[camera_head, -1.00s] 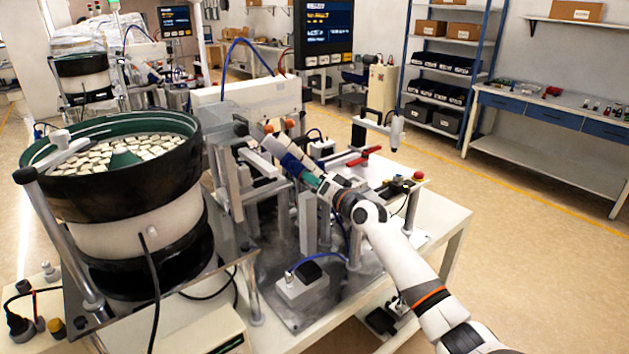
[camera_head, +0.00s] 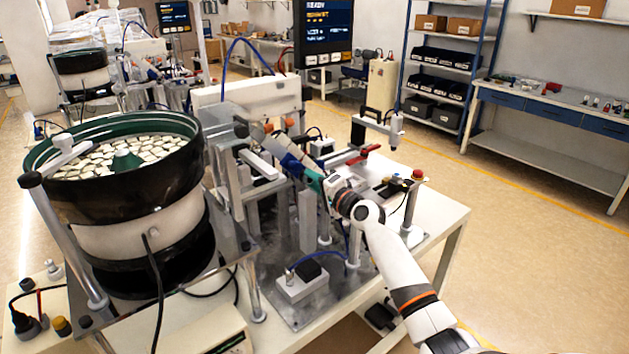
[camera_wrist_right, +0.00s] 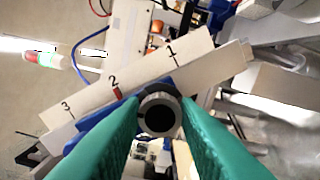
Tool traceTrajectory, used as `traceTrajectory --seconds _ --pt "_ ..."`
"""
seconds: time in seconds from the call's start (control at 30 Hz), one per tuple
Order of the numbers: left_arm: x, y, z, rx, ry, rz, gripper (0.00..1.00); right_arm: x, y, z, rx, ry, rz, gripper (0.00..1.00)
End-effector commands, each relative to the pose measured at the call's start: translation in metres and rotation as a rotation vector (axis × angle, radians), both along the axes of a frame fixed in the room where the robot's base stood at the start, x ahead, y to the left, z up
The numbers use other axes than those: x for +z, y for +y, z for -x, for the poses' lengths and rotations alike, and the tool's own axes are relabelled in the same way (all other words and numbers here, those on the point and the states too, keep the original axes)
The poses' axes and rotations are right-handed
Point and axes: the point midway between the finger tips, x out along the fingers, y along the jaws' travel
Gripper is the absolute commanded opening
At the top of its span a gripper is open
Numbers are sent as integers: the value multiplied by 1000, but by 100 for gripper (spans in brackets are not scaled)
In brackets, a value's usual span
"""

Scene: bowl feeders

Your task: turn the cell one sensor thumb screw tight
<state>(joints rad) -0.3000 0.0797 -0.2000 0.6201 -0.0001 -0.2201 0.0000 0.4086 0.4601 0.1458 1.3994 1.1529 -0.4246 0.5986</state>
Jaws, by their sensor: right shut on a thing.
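The thumb screw (camera_wrist_right: 160,114) shows in the right wrist view as a round grey knob with a dark hollow centre. The green fingers of my right gripper (camera_wrist_right: 160,118) are shut on it, one on each side. Behind it lie a blue part (camera_wrist_right: 88,127) and a pale scale plate (camera_wrist_right: 140,78) marked 1, 2 and 3, with a red mark at 2. In the head view my right gripper (camera_head: 306,174) reaches the blue part of the station from the lower right. The screw itself is hidden there. My left gripper is not in view.
A large bowl feeder (camera_head: 115,190) full of pale parts stands at the left. A red-handled clamp (camera_head: 363,153), a red button (camera_head: 418,174) and a small post-mounted device (camera_head: 378,122) stand close to my right arm. A screen (camera_head: 323,35) hangs behind.

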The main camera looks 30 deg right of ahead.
Motion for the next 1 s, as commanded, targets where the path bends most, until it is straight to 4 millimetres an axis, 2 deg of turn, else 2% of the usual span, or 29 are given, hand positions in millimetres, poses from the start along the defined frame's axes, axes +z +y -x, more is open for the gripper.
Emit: traceTrajectory --seconds 0.4,0.43,0.53,0.57,0.87,1.0 --pt "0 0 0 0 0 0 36 0 -1 0 -2 -1 -6 6" --pt "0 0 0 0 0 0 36 0 -1 0 -2 -1 -6 32" --pt "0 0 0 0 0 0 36 0 -1 0 -2 -1 -6 48" --pt "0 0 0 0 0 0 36 0 -1 0 -2 -1 -6 50" --pt "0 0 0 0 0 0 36 0 0 2 -1 0 -5 50" --pt "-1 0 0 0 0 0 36 -2 -1 15 0 1 -4 50"
